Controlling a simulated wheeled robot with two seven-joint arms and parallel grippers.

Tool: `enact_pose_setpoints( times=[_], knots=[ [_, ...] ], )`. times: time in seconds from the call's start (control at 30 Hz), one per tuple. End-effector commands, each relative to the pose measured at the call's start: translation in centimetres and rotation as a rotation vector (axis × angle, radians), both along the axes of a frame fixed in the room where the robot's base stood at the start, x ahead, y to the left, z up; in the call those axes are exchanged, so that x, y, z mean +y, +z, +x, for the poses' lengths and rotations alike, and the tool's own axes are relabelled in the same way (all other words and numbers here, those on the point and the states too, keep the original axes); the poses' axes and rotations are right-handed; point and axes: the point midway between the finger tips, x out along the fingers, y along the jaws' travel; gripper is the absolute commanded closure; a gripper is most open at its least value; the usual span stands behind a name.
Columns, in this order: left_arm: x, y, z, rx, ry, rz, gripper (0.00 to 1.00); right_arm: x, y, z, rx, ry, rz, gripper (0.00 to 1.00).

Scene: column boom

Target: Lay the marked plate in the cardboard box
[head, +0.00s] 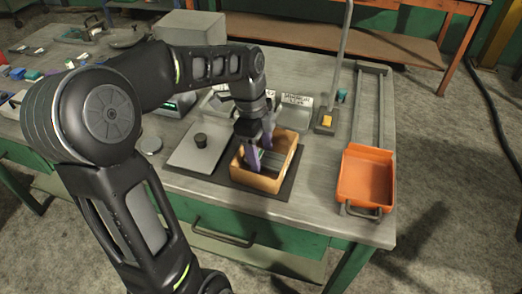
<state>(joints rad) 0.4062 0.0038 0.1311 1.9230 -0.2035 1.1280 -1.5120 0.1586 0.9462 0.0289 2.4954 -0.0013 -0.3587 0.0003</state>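The cardboard box (263,183), tan and open-topped, stands on a dark mat at the front of the bench. My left gripper (260,146) points down over and into the box. Its two purple fingers stand apart, one toward the front left wall and one farther back. A flat grey-green piece (268,158) shows inside the box, beside and below the fingers. It may be the marked plate, but I see no clear mark on it. The gripper hides part of the box's inside, and I see nothing clamped between the fingers. My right gripper is not in view.
A grey slab with a black knob (200,142) lies left of the box. Labelled metal trays (292,116) and an upright post (340,60) stand behind. An orange bin (366,178) is at the right edge. Bare bench lies between box and bin.

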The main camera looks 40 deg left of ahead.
Motion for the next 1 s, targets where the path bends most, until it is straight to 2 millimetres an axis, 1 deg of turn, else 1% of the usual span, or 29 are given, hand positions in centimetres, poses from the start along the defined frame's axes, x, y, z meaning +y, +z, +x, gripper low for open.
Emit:
enact_pose_setpoints(
  times=[0.03,0.07,0.3,0.47,0.57,0.67,0.93,0.97,1.0],
  knots=[
    [0.0,0.0,0.0,0.0,0.0,0.0,0.3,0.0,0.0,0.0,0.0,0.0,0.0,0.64],
    [0.0,0.0,0.0,0.0,0.0,0.0,0.28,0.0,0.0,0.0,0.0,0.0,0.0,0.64],
    [0.0,0.1,0.0,0.0,0.0,0.0,0.28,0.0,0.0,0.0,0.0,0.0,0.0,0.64],
    [0.1,0.8,0.0,-0.001,0.001,0.0,0.28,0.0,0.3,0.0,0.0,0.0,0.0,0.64],
    [0.3,2.0,0.0,-0.004,0.001,0.001,0.28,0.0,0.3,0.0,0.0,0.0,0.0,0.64],
    [0.5,3.7,-0.1,-0.004,0.001,0.001,0.28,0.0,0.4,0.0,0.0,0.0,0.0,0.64],
    [1.3,9.3,-0.3,-0.003,0.0,0.001,0.28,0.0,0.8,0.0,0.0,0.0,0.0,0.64],
    [1.4,10.0,-0.3,-0.003,0.001,0.001,0.28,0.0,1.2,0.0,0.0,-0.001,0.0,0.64],
    [1.5,10.9,-0.4,-0.001,0.001,0.0,0.28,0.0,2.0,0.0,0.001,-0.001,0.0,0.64]
  ],
)
